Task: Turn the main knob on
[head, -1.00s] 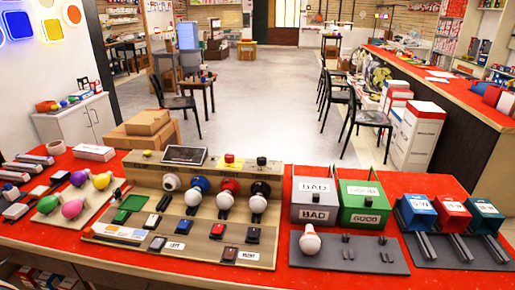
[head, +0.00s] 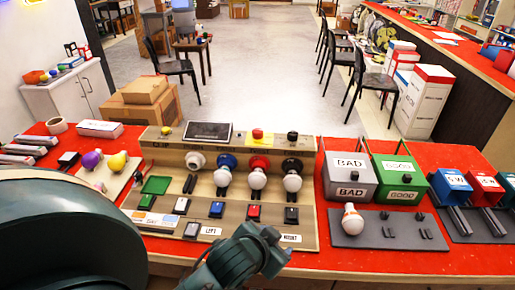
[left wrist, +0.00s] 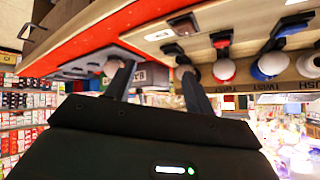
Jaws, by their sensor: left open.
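A beige control panel (head: 225,222) lies on the red table. Its raised back bears a screen (head: 208,131), a yellow button (head: 166,130), a red button (head: 257,133) and a black knob (head: 292,135). No readable label shows which control is the main knob. White bulbs hang below blue, red and black sockets. My left gripper (head: 262,252) is low at the panel's front edge, with its fingertips unclear in the head view. In the left wrist view its two fingers (left wrist: 155,76) are apart and empty, with the panel (left wrist: 225,50) beyond them. My right gripper is not in view.
Grey BAD (head: 350,175) and green GOOD (head: 399,178) boxes stand right of the panel. A white bulb (head: 352,220) is on the grey plate before them. Coloured bins stand farther right. Coloured bulbs on a board (head: 107,175) are left of the panel.

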